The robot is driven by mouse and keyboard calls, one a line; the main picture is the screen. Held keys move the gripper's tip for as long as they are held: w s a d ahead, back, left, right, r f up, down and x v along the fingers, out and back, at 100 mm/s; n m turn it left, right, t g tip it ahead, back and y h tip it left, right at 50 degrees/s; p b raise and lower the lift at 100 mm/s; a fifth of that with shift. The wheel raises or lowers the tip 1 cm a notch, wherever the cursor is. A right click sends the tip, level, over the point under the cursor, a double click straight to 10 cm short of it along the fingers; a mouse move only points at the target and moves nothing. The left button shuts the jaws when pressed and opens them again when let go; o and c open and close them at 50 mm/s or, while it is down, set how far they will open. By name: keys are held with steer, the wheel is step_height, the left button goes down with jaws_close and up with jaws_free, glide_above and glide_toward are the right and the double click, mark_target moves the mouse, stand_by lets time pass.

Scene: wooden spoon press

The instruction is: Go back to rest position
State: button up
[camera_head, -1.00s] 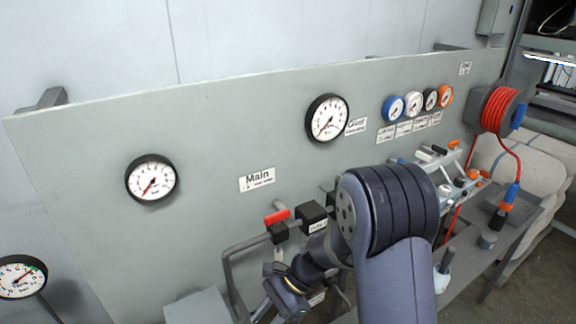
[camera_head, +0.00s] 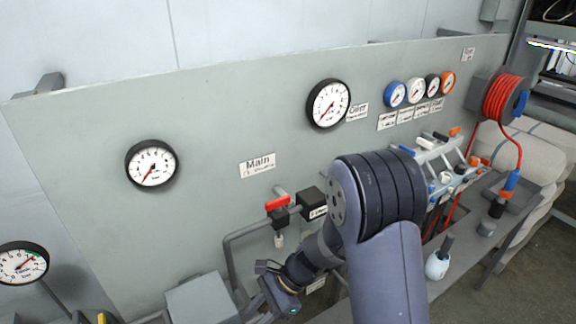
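My arm rises from the bottom right of centre, and its large dark joint covers part of the grey panel (camera_head: 90,180). The arm bends down to the left, towards the pipes below the red valve handle (camera_head: 277,203). The wrist end of my arm shows low in the view, near a grey box (camera_head: 203,300). I cannot make out the fingertips, so I cannot tell whether the gripper is open or shut, or whether it holds anything.
Gauges, such as the one at left (camera_head: 152,164) and the one at centre (camera_head: 328,103), sit on the panel. A red hose reel (camera_head: 502,97) hangs at right. A white bottle (camera_head: 437,264) stands on the shelf right of my arm. Pipes run close to my wrist.

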steer(key=shift+s+d+m+t, duration=0.15)
steer(key=shift+m+t, duration=0.25)
steer(key=shift+m, duration=0.2)
steer(key=m+t+b, duration=0.1)
steer(key=m+t, duration=0.1)
steer(key=m+t+y+b, duration=0.1)
steer(key=m+t, duration=0.1)
steer(key=m, duration=0.1)
steer(key=shift+s+b, duration=0.2)
steer(key=shift+b, duration=0.1)
steer(key=shift+r, duration=0.2)
